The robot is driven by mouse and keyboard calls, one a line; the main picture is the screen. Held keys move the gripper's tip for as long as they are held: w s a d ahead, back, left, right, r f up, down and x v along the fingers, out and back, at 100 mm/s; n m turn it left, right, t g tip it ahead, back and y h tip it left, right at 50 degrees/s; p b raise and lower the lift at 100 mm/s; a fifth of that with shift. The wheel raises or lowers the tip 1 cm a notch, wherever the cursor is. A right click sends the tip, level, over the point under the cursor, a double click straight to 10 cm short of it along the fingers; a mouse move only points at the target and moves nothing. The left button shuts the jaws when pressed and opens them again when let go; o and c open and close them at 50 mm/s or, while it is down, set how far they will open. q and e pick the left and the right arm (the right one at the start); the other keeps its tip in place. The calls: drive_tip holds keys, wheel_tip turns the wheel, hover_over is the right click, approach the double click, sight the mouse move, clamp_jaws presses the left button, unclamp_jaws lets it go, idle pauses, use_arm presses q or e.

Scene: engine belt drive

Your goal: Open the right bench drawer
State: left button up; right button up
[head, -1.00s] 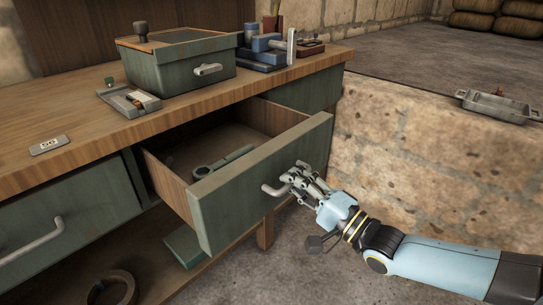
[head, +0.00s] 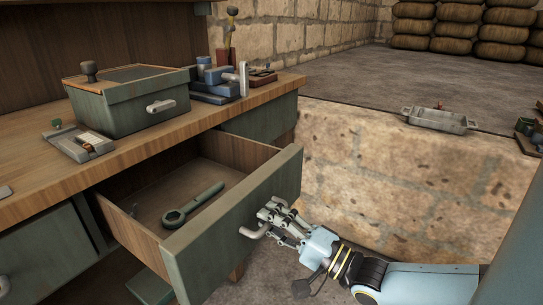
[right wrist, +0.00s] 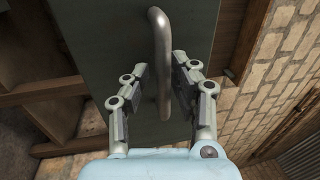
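The right bench drawer (head: 235,222) has a green front and stands pulled well out of the wooden bench. A dark wrench (head: 192,203) lies inside it. The drawer's grey bar handle (head: 250,231) is on its front and also shows in the right wrist view (right wrist: 161,48). My right gripper (head: 272,217) is at the handle. In the right wrist view, its fingers (right wrist: 160,82) are spread on either side of the bar, with a gap visible, so it looks open around the handle. My left gripper is in neither view.
A green lidded box (head: 130,105), a small tray (head: 78,143) and blue blocks (head: 217,84) stand on the bench top (head: 150,142). Another drawer (head: 45,255) is at left. A metal tray (head: 438,119) sits on the stone ledge at right. Floor beside the drawer is clear.

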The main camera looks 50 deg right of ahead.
drive_tip(key=shift+o, duration=0.6)
drive_tip(key=shift+r, duration=0.1)
drive_tip(key=v, duration=1.2)
